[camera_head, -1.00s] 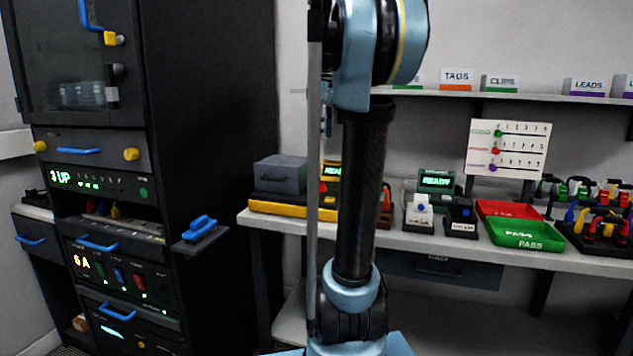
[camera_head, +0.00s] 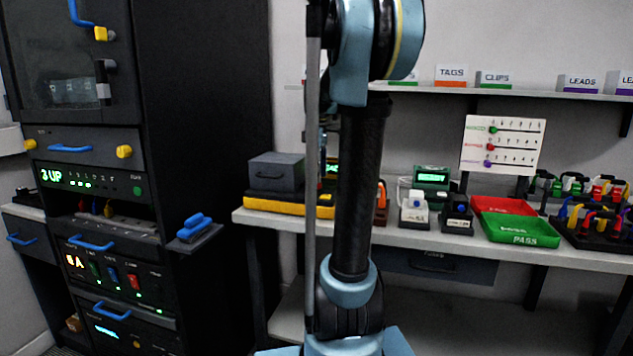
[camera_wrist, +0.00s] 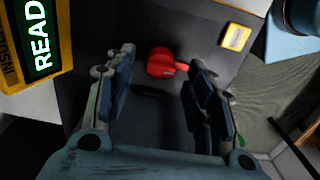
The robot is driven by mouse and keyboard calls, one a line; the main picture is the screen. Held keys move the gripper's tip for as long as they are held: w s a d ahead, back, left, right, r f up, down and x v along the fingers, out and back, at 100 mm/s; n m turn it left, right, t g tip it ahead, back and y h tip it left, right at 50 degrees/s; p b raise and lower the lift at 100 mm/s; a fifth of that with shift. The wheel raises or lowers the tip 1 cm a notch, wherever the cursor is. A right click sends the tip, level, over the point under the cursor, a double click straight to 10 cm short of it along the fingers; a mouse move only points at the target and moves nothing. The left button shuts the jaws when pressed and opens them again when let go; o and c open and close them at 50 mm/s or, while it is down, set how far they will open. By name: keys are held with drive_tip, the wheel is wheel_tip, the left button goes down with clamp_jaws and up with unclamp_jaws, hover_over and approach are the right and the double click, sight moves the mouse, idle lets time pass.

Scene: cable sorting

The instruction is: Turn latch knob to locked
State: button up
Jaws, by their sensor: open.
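A red knob (camera_wrist: 161,63) with a short pointer arm sits on a dark panel (camera_wrist: 190,25) in the wrist view. I take it to be the latch knob; its pointer points right in the picture. My gripper (camera_wrist: 160,62) is open, with one finger on each side of the knob in the picture. Gaps show between the knob and both fingers, and I see no contact.
A yellow tester with a green READY display (camera_wrist: 38,40) stands close at the left in the wrist view. In the head view, the workbench (camera_head: 400,240) carries a grey box (camera_head: 276,172), red and green trays (camera_head: 520,232) and cable racks. A dark cabinet (camera_head: 205,100) stands at left.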

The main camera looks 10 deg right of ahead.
drive_tip(key=shift+f, duration=1.3)
drive_tip(key=c, duration=1.1)
